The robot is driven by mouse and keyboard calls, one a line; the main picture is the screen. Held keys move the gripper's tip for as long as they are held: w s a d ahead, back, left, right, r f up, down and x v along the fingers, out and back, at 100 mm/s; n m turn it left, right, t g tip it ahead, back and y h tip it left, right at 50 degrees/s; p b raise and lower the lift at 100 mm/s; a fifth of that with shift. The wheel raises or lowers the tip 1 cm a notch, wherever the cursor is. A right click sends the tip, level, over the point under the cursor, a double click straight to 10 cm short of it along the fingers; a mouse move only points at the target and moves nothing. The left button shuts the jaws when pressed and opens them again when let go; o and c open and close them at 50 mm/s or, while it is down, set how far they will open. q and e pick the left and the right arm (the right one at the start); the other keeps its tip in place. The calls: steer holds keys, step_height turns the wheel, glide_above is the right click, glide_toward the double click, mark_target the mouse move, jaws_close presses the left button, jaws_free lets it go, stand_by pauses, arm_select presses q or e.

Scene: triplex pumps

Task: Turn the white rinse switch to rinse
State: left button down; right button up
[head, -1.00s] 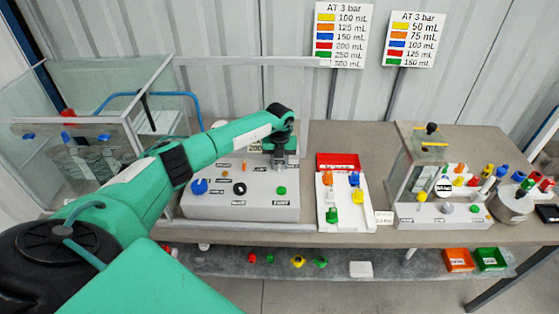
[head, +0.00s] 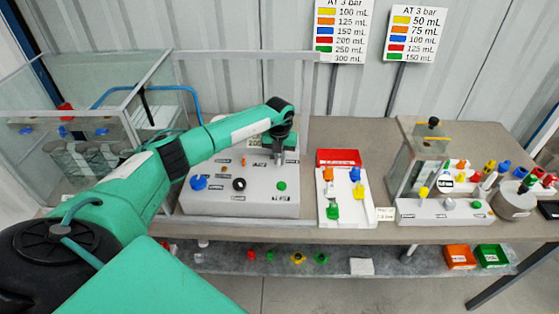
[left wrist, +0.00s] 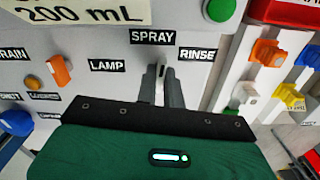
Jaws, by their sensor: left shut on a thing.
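The rinse switch sits on the grey control box (head: 240,203), among the labels LAMP, SPRAY and RINSE (left wrist: 197,55). My left gripper (head: 279,152) reaches down onto the upper right part of this box. In the left wrist view its two fingers (left wrist: 161,74) are shut on the switch, just below the SPRAY label and between LAMP and RINSE. Only a small pale part of the switch shows between the fingertips, so its pointing direction is hard to tell. My right gripper is in neither view.
Nearby on the box are an orange knob (left wrist: 59,70), a blue knob (head: 198,183), a black knob (head: 239,184) and a green knob (head: 281,185). A white tray (head: 345,212) with coloured valves stands just right. A clear tank (head: 100,110) is at left.

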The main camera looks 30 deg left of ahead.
arm_select(q)
steer(key=m+b, duration=0.5)
steer(key=shift+f, duration=0.2)
steer(key=m+b, duration=0.3)
steer(key=m, duration=0.1)
steer(key=shift+r, duration=0.15)
steer(key=shift+m+b, duration=0.45)
steer(key=shift+m, duration=0.15)
steer(key=shift+r, duration=0.1)
steer(key=c, duration=1.5)
jaws_free()
